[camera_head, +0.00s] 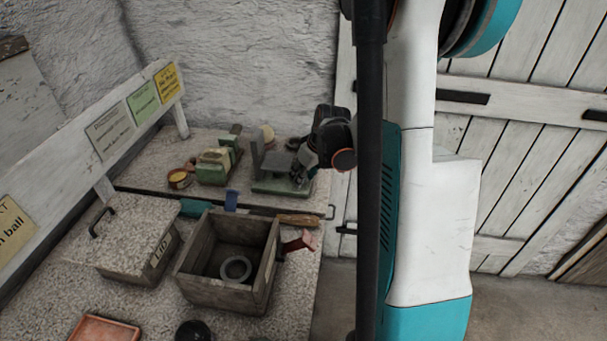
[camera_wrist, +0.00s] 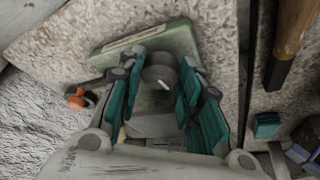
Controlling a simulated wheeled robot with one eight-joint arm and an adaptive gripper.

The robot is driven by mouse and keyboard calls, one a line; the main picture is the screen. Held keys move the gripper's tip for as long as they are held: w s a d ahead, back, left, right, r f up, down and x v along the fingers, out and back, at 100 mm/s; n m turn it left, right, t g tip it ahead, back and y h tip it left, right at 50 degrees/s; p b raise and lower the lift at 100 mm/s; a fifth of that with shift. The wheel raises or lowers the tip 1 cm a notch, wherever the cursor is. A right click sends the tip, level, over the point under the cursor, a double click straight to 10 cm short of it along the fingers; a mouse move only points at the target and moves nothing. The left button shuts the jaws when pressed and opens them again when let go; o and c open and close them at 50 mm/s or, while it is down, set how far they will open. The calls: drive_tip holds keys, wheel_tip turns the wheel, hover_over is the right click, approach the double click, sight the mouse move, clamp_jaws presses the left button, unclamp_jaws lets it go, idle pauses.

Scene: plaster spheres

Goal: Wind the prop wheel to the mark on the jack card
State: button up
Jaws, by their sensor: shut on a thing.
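A prop jack stands on a green base plate (camera_head: 268,187) at the back right of the table, with a grey upright (camera_head: 257,152). My gripper (camera_head: 298,172) reaches down at its right side. In the wrist view my gripper's teal fingers (camera_wrist: 155,80) are closed on both sides of a grey round wheel (camera_wrist: 158,58). A small white line shows on or beside the wheel. The green base (camera_wrist: 180,38) carries a pale label strip (camera_wrist: 134,40). Cards hang on the white board: yellow (camera_head: 166,80), green (camera_head: 143,103) and grey (camera_head: 109,132). I cannot tell which is the jack card.
An open wooden box (camera_head: 185,274) holding a ring (camera_head: 235,269) and a lidded box (camera_head: 124,228) are nearer. An orange object (camera_wrist: 78,98) lies beside the base.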

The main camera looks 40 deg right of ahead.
drive_tip(key=shift+m, duration=0.5)
drive_tip(key=o, duration=1.1)
drive_tip(key=shift+c, duration=0.2)
drive_tip(key=v, duration=1.2)
drive_tip(key=shift+a, duration=0.2)
